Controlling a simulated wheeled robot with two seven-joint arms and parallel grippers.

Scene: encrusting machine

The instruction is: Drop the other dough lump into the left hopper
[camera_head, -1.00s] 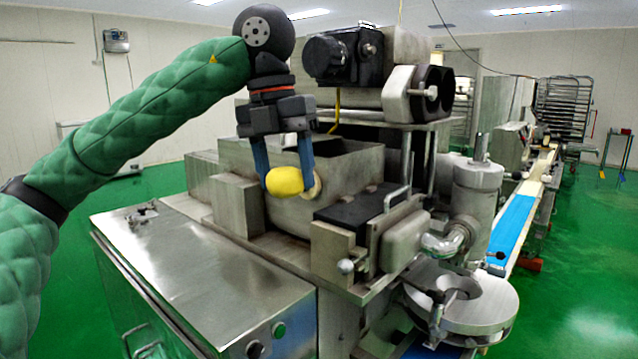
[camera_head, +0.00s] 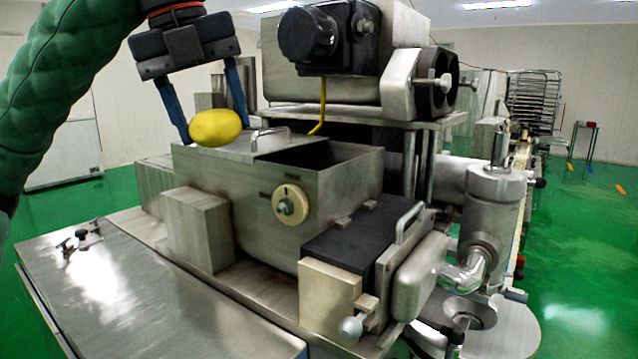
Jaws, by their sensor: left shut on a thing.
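My left gripper (camera_head: 212,118) comes in from the upper left and points down. Its two blue fingers are shut on a yellow dough lump (camera_head: 215,128), which shows between their tips. The lump appears above or in front of the lidded left part of the metal hopper (camera_head: 245,200); the exact gap cannot be told. The hopper's right part is open at the top (camera_head: 330,158), and its inside bottom is hidden. My right gripper is not in view.
A lid with a handle (camera_head: 265,140) covers part of the hopper. A black motor housing (camera_head: 330,38) stands behind and above it. A black cover with a handle (camera_head: 370,235) is at front right. A flat metal cabinet top (camera_head: 150,295) lies at front left.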

